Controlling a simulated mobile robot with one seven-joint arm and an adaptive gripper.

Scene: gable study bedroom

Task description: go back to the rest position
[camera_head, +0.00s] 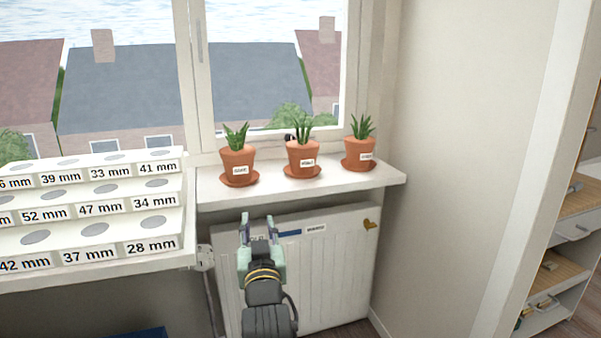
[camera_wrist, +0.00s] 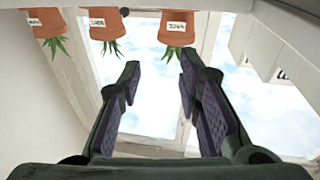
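My gripper (camera_head: 259,222) is raised in front of the white radiator, just below the window sill. Its fingers stand apart with nothing between them, and they also show open in the wrist view (camera_wrist: 157,85). In the head view the fingertips are below the left and middle potted plants and touch neither pot.
Three labelled terracotta pots, left (camera_head: 238,160), middle (camera_head: 303,154) and right (camera_head: 359,150), stand on the sill (camera_head: 330,183). A white stepped rack (camera_head: 110,220) with millimetre labels is at left. The radiator (camera_head: 335,270) has a brass-coloured knob (camera_head: 370,225). Wooden shelves (camera_head: 575,200) stand far right.

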